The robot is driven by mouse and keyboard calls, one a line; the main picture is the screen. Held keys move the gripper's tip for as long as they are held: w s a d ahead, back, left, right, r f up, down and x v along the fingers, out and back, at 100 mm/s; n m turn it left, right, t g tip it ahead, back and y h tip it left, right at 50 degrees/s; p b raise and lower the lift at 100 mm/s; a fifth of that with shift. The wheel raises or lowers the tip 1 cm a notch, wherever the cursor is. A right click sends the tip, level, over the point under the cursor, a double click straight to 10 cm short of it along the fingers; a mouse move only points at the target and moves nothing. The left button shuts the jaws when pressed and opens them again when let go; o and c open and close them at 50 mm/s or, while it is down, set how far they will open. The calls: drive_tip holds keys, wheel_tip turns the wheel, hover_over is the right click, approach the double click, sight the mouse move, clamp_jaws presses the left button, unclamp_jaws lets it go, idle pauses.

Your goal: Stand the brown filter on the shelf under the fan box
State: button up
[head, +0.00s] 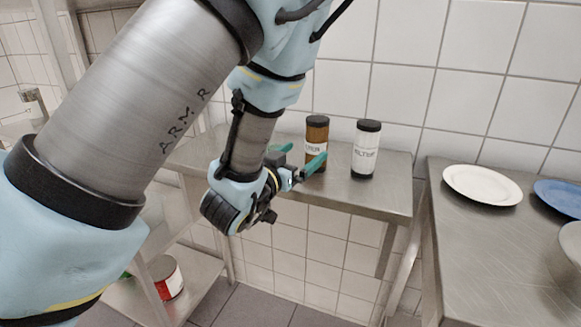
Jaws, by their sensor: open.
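The brown filter (317,131), a brown cylinder with a black cap and a white label, stands upright on a steel shelf (392,197) against the tiled wall. My gripper (306,153) is open, with its green-tipped fingers at the near left side of the brown filter. One finger overlaps the lower part of the filter in the picture; I cannot tell whether they touch. A white filter (365,153) with a black cap stands upright just to the right. I cannot make out a fan box in this view.
A steel table (470,240) at the right bears a white plate (482,185), a blue plate (560,197) and part of a bowl (573,243). A red and white can (167,278) stands on a low shelf at the lower left. The steel shelf's right end is clear.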

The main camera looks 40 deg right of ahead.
drive_tip(key=shift+v, duration=1.2)
drive_tip(key=shift+a+r+p, duration=0.15)
drive_tip(key=shift+r+p, duration=0.2)
drive_tip(key=shift+p, duration=1.4)
drive_tip(key=shift+s+a+p, duration=0.15)
drive_tip(key=shift+a+p, duration=0.1)
drive_tip(key=shift+p, duration=0.9)
drive_tip(key=p, duration=0.1)
drive_tip(key=a+p, duration=0.1)
drive_tip(key=p, duration=0.1)
drive_tip(key=a+p, duration=0.1)
drive_tip(key=p, duration=0.1)
drive_tip(key=shift+s+f, duration=0.3)
drive_tip(key=shift+s, duration=0.05)
